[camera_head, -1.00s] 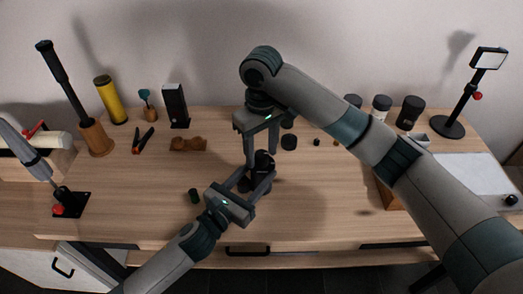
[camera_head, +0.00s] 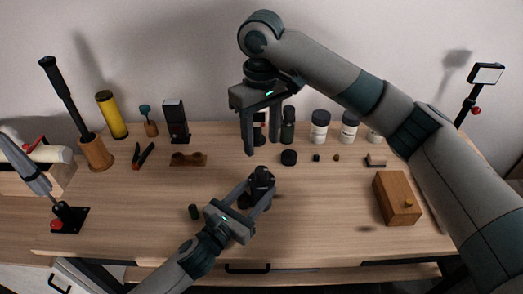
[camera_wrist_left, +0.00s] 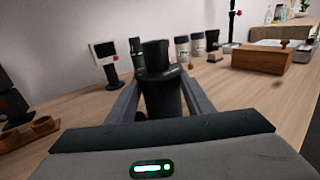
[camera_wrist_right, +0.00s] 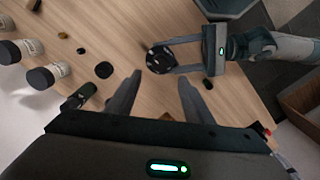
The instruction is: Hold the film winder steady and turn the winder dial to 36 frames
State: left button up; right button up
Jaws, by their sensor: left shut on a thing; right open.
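The black film winder (camera_head: 262,180) stands upright on the table near the middle. My left gripper (camera_head: 255,194) is shut on its body, one finger on each side. The left wrist view shows the winder (camera_wrist_left: 160,85) between the fingers, with its narrower dark top standing above them. My right gripper (camera_head: 261,138) is open and empty, pointing down, above and behind the winder. In the right wrist view the winder's round dark top (camera_wrist_right: 160,58) lies beyond the open fingers (camera_wrist_right: 160,85), apart from them. The dial's marks are too small to read.
A wooden box (camera_head: 397,198) stands at the right. White-labelled jars (camera_head: 320,127) and a dark bottle (camera_head: 288,125) stand at the back. A black cap (camera_head: 289,158) lies behind the winder. The front middle is mostly clear.

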jog(key=shift+r, duration=0.9)
pick_arm(q)
jog(key=o, duration=1.3)
jog(key=v, duration=1.2)
